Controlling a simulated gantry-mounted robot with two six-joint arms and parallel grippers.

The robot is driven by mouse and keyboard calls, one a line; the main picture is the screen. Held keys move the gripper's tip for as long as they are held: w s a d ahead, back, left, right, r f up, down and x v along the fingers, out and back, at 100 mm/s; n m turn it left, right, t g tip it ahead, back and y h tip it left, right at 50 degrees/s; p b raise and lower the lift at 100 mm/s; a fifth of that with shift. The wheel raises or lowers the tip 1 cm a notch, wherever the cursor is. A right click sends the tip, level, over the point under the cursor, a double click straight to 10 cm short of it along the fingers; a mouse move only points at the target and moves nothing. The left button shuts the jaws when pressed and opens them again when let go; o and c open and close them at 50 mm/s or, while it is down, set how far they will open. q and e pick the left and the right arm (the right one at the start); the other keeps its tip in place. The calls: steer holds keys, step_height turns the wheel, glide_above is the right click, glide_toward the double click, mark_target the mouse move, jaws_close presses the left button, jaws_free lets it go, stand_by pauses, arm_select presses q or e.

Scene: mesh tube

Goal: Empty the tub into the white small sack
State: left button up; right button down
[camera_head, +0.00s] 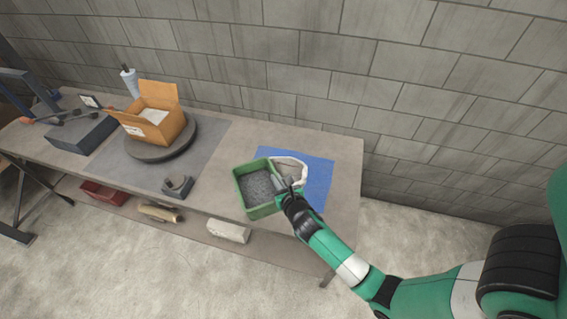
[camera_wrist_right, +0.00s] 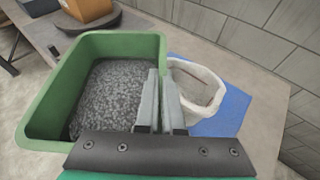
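The green tub (camera_head: 241,190) is at the front right of the bench and holds grey granules (camera_wrist_right: 115,95). It looks upright; I cannot tell whether it rests on the bench. The white small sack (camera_head: 299,166) stands open-mouthed on a blue mat, just right of the tub; it also shows in the right wrist view (camera_wrist_right: 208,72). My right gripper (camera_head: 281,183) is at the tub's right wall. In the right wrist view its fingers (camera_wrist_right: 162,80) are close together, one on each side of that wall, which they mostly hide. My left gripper is not in view.
The blue mat (camera_head: 318,185) lies at the bench's right end. A cardboard box (camera_head: 158,132) sits on a round dark turntable (camera_head: 150,154) to the left. A small dark block (camera_head: 177,187) stands near the front edge. A brick wall runs behind the bench.

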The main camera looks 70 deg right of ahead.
arm_select(q)
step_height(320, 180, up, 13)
steer(key=p, duration=1.1)
steer(key=shift+p, duration=0.35)
arm_select(e)
steer(key=s+d+m+g+h, duration=0.2)
steer(key=s+d+m+g, duration=0.1)
steer(key=s+d, duration=1.4)
steer(key=d+m, duration=0.1)
steer(key=d, duration=0.1)
steer(key=shift+s+d+m+g+h, duration=0.25)
steer(key=shift+d+m+g+h, duration=0.05)
steer(key=shift+d+g+h, duration=0.1)
